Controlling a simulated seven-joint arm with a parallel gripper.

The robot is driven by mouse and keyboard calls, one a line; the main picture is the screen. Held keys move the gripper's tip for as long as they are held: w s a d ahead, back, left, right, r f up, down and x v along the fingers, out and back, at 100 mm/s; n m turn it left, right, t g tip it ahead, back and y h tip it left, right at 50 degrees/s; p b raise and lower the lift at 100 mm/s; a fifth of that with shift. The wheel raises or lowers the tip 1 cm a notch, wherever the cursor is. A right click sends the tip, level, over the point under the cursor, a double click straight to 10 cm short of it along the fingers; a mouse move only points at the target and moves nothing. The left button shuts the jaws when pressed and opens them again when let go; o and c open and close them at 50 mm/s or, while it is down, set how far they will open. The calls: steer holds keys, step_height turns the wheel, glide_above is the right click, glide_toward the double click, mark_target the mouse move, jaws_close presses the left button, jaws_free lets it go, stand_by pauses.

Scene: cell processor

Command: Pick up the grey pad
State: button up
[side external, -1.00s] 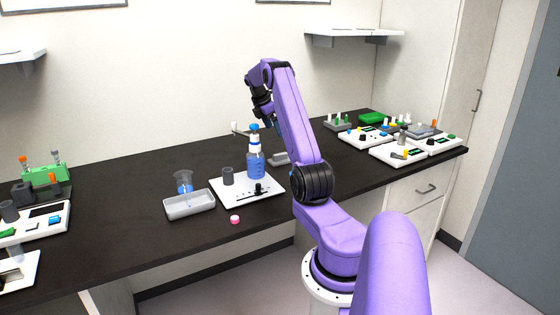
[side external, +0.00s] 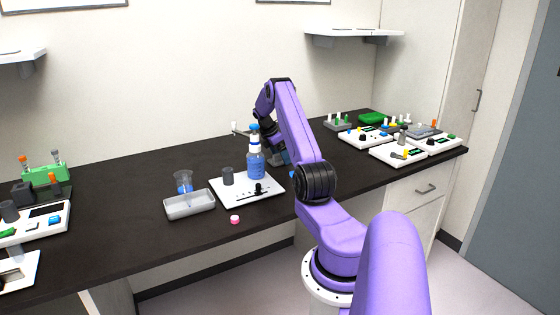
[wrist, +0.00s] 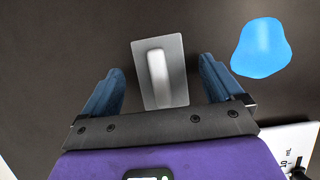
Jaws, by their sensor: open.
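The grey pad (wrist: 176,62) lies flat on the dark bench in the wrist view, a grey rectangle with a lighter raised grip bar along it. My gripper (wrist: 160,80) is open above it, with one blue finger on each side of the pad and nothing held. The fingers look apart from the pad; the exact height above it is hard to judge. In the side view my gripper (side external: 282,156) is low over the bench, behind and right of the bottle. The pad is mostly hidden there by the bottle and my arm.
A blue bottle (side external: 256,166) stands close left of my gripper on a white plate device (side external: 233,198); a blue rounded shape (wrist: 262,48) shows at right in the wrist view. A grey tray (side external: 189,206) and pink cap (side external: 235,219) lie further left. Bare bench lies behind.

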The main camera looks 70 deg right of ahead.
steer(key=shift+s+f, duration=0.1)
steer(key=shift+f, duration=0.1)
steer(key=c, duration=1.1)
steer(key=shift+c, duration=0.2)
steer(key=shift+r, duration=0.1)
steer(key=shift+d+r, duration=0.1)
steer(key=shift+r, duration=0.45)
step_height(320, 180, up, 2)
steer(key=shift+r, duration=0.1)
steer(key=s+a+r, duration=0.6)
steer(key=a+r, duration=0.3)
steer(key=a, duration=0.3)
steer(key=shift+s+a+r, duration=0.15)
steer(key=shift+a+r, duration=0.1)
steer(key=shift+a, duration=0.05)
